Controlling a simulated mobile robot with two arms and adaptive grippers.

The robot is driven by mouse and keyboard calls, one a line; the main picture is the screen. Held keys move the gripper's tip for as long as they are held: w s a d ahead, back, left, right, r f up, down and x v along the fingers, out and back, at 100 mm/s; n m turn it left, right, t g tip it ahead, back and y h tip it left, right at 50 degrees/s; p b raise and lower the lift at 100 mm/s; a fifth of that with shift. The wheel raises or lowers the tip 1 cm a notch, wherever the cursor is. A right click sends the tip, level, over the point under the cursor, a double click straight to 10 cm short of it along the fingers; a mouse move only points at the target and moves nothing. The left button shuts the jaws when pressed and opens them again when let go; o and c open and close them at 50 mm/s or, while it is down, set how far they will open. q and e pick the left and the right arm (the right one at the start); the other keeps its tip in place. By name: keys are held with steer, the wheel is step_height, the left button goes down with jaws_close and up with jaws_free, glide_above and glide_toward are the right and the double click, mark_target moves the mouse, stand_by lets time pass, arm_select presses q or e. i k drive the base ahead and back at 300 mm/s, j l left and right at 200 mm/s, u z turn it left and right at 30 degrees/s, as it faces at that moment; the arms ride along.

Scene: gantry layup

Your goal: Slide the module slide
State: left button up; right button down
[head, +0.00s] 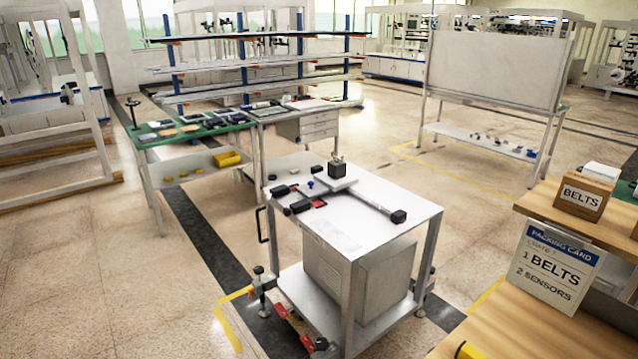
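A white cart (350,240) stands in the middle of the head view. On its top lies what looks like the module slide: a pale rail (372,202) running to a black end block (398,216) at the right. A grey plate (337,186) sits across the rail's far part, with a dark grey block (337,168) at its far end. Black pieces (300,207) and a red patch (320,203) lie at the left; I cannot tell if they belong to the slide. Neither of my grippers is in view.
A wooden bench (480,340) with a BELTS box (583,196) and a packing card (556,266) stands at the right. A green-topped table (190,128) is at the back left, a whiteboard (497,66) at the back right.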

mark_target(336, 178)
steer(key=i+j+z, duration=0.2)
steer(key=z, duration=0.25)
steer(key=i+j+z, duration=0.1)
steer(key=z, duration=0.35)
steer(key=i+j+z, duration=0.15)
steer(key=j, duration=0.4)
steer(key=i+j+z, duration=0.15)
steer(key=j, duration=0.4)
steer(key=i+j+z, duration=0.15)
steer(key=j, duration=0.45)
steer(key=i+j+z, duration=0.15)
steer(key=j, duration=0.45)
